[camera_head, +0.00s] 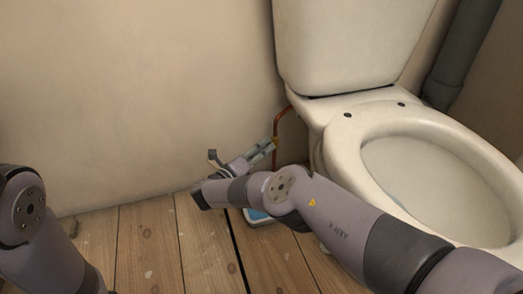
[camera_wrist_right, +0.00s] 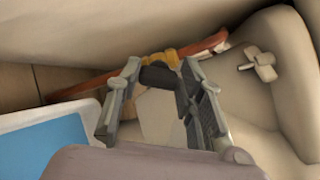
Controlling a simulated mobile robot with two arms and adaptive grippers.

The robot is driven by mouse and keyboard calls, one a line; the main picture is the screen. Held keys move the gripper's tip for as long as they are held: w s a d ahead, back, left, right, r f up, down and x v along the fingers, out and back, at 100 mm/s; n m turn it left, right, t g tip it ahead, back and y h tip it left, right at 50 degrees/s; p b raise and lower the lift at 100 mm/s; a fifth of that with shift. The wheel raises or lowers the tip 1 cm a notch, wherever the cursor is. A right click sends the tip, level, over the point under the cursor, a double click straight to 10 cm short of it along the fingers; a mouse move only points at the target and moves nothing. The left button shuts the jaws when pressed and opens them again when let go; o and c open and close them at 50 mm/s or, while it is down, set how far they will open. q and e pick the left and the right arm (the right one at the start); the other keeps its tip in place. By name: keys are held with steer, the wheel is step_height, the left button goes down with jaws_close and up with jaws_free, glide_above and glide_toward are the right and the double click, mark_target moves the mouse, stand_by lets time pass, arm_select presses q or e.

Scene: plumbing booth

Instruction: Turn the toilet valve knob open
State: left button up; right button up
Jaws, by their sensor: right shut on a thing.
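The toilet valve has a dark knob (camera_wrist_right: 158,76) and a brass-coloured body (camera_wrist_right: 165,58) on a copper pipe, seen in the right wrist view. In the head view the copper pipe (camera_head: 276,125) runs down the wall beside the toilet (camera_head: 345,50). My right gripper (camera_head: 268,147) reaches the pipe's lower part. In the right wrist view its two fingers (camera_wrist_right: 160,76) are on either side of the dark knob, shut on it. The knob's exact angle is hard to tell. Of my left arm only links show at the left edge; its gripper is out of view.
A white-edged blue object (camera_head: 258,216) lies on the wooden floor under my right arm; it also shows in the right wrist view (camera_wrist_right: 45,150). A pale cross-shaped piece (camera_wrist_right: 258,65) sits right of the valve. The wall is close behind.

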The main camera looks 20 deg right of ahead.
steer(key=n, duration=0.6)
steer(key=shift+w+f, duration=0.1)
steer(key=shift+n, duration=0.3)
stand_by(0.3)
steer(key=o, duration=1.2)
steer(key=shift+c, duration=0.2)
steer(key=shift+a, duration=0.1)
steer(key=v, duration=1.2)
steer(key=shift+f, duration=0.1)
